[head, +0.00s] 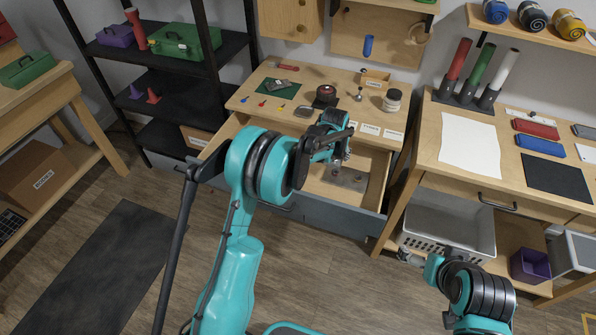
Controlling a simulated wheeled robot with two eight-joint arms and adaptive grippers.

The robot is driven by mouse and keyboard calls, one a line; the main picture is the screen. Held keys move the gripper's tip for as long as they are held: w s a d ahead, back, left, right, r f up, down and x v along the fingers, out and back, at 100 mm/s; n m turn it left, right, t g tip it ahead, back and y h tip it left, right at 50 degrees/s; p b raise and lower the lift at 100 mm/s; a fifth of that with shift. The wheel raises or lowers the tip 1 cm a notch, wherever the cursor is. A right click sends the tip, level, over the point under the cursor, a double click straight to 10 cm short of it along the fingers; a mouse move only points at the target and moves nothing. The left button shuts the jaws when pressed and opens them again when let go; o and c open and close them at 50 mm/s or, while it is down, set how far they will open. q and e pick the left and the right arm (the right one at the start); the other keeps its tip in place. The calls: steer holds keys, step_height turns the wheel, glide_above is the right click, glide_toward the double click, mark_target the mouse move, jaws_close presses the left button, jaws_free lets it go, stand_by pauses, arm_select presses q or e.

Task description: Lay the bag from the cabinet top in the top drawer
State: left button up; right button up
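The cabinet (240,98) stands at the back middle with its top drawer (375,198) pulled open. A small translucent greyish bag (348,179) shows inside the drawer, low down. My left gripper (337,163) reaches over the drawer and points down at the bag's near-left end. Its fingertips are small and partly hidden by the arm, so I cannot tell whether they hold the bag or are apart from it. My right gripper (408,258) is low at the right, in front of the white basket, away from the drawer; its fingers are unclear.
A workbench (430,120) stands at right, with a white basket (450,228) below. A black shelf (225,50) stands left.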

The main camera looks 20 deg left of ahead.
arm_select(q)
steer(key=b, duration=0.3)
glide_above(311, 170)
steer(key=s, duration=0.1)
step_height(311, 170, down, 6)
steer(key=shift+s+r, duration=0.15)
steer(key=shift+r, duration=0.05)
steer(key=shift+f+b, duration=0.85)
steer(key=shift+f, duration=1.1)
steer(key=shift+f, duration=0.1)
steer(key=o, duration=1.2)
steer(key=shift+c, duration=0.2)
